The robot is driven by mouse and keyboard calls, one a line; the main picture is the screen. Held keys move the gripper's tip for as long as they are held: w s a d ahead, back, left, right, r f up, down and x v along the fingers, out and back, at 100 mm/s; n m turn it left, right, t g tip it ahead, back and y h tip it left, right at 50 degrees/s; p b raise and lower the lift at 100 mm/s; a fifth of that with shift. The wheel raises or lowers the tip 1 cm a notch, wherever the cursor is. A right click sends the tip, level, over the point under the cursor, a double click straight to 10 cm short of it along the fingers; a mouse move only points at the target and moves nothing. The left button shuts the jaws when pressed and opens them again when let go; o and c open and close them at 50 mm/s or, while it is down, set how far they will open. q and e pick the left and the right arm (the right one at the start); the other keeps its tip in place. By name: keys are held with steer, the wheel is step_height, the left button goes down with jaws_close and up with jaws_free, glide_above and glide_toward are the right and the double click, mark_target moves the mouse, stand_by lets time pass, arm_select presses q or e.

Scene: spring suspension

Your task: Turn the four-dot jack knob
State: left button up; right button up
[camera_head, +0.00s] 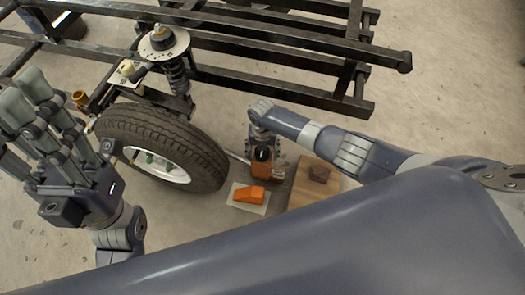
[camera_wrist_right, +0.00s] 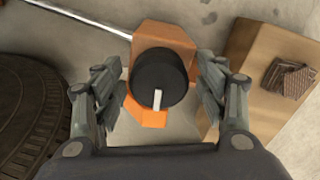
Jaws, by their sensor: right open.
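The jack (camera_head: 265,173) is an orange body on the floor beside the tyre, and in the right wrist view it shows as an orange-brown block (camera_wrist_right: 178,45). Its black round knob (camera_wrist_right: 157,82) has one white bar mark; I cannot make out four dots. My right gripper (camera_head: 262,158) is over the jack. In the right wrist view the right gripper (camera_wrist_right: 160,88) is open, with one finger on each side of the knob and visible gaps between. My left gripper (camera_head: 40,110) is at the far left, raised, fingers spread and empty.
A tyre (camera_head: 170,125) stands left of the jack under a dark metal frame (camera_head: 270,75) with a spring strut (camera_head: 178,72). An orange wedge (camera_head: 250,194) lies on a pale sheet.

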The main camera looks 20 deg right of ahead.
steer(key=shift+r, duration=0.15)
step_height(320, 180, up, 12)
stand_by(0.6)
